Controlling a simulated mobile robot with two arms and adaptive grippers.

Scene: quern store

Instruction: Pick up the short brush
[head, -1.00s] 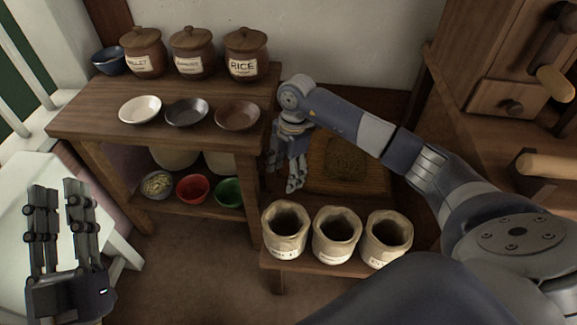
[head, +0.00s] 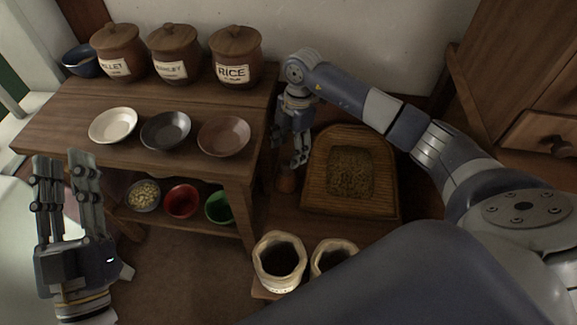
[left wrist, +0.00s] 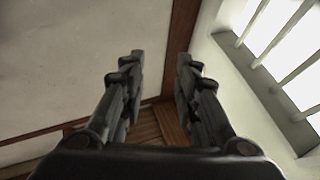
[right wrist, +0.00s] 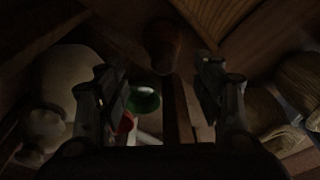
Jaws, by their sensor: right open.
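A small brown rounded object (head: 287,180), perhaps the short brush, stands on the low bench just left of the winnowing tray. I cannot make out its bristles. My right gripper (head: 292,160) points down just above it, open and apparently empty. In the right wrist view a dark brown rounded object (right wrist: 162,45) shows ahead of the gap between the open fingers (right wrist: 158,75), apart from them; that view is dim. My left gripper (head: 65,165) is raised at the left, open and empty, and its fingers also stand apart in the left wrist view (left wrist: 158,70).
The woven tray (head: 310,200) lies right of my right gripper. Open sacks (head: 280,262) stand in front.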

